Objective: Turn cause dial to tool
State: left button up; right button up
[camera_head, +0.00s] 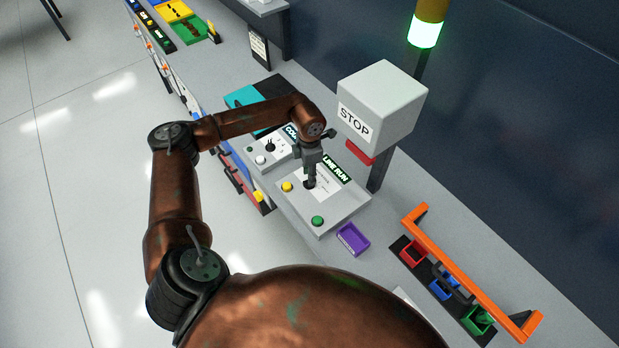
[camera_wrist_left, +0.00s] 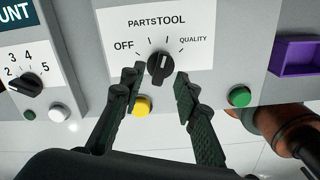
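The cause dial (camera_wrist_left: 159,66) is a black knob on a white label marked OFF, PARTS, TOOL and QUALITY in the left wrist view. Its pale pointer mark seems to point up and slightly right, near the PARTS and TOOL words; the exact setting is hard to tell. My left gripper (camera_wrist_left: 159,76) is open, with one finger on each side of the dial's lower part and visible gaps to it. In the head view my left gripper (camera_head: 311,170) reaches down over the LINE RUN panel (camera_head: 338,205) and hides most of the dial. My right gripper is not seen.
A yellow button (camera_wrist_left: 142,106) and a green button (camera_wrist_left: 239,96) sit below the dial. The numbered COUNT dial (camera_wrist_left: 27,84) is to the left. A purple tray (camera_head: 352,239), the STOP box (camera_head: 383,103) and an orange rail (camera_head: 470,275) with colored bins stand nearby.

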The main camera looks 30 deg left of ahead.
pick_arm(q)
notch_tip(320, 180, up, 9)
jog(key=shift+r, duration=0.2)
dwell(0.6)
